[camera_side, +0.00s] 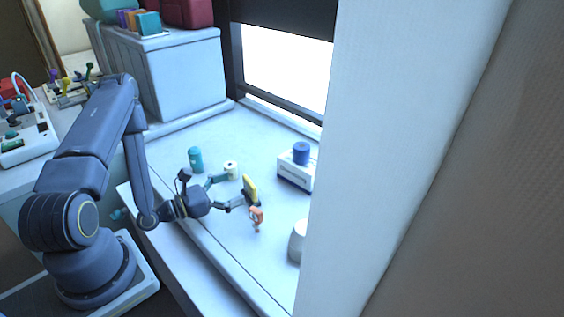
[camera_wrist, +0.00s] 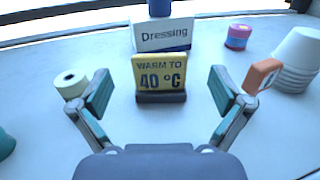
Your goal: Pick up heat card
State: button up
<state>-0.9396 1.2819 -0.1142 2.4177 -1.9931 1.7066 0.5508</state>
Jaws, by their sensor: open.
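The heat card (camera_wrist: 160,74) is a yellow card reading "WARM TO 40 °C", upright in a dark base (camera_wrist: 161,97) on the white counter. In the wrist view it stands ahead of my gripper (camera_wrist: 162,90), centred between the open fingers, with clear space on both sides. In the side view the yellow card (camera_side: 250,189) is seen nearly edge-on, close to my gripper (camera_side: 237,192). The fingers are spread wide and hold nothing.
A tape roll (camera_wrist: 71,84) stands left; an orange object (camera_wrist: 262,76) is close to the right finger. White stacked cups (camera_wrist: 294,58) and a pink-purple roll (camera_wrist: 238,37) stand farther right.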

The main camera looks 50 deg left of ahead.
aim_at(247, 184)
jog(key=x, duration=0.4)
jog(key=shift+w+f, duration=0.2)
jog(key=shift+f, duration=0.1)
jog(key=shift+c, duration=0.4)
jog(key=c, duration=1)
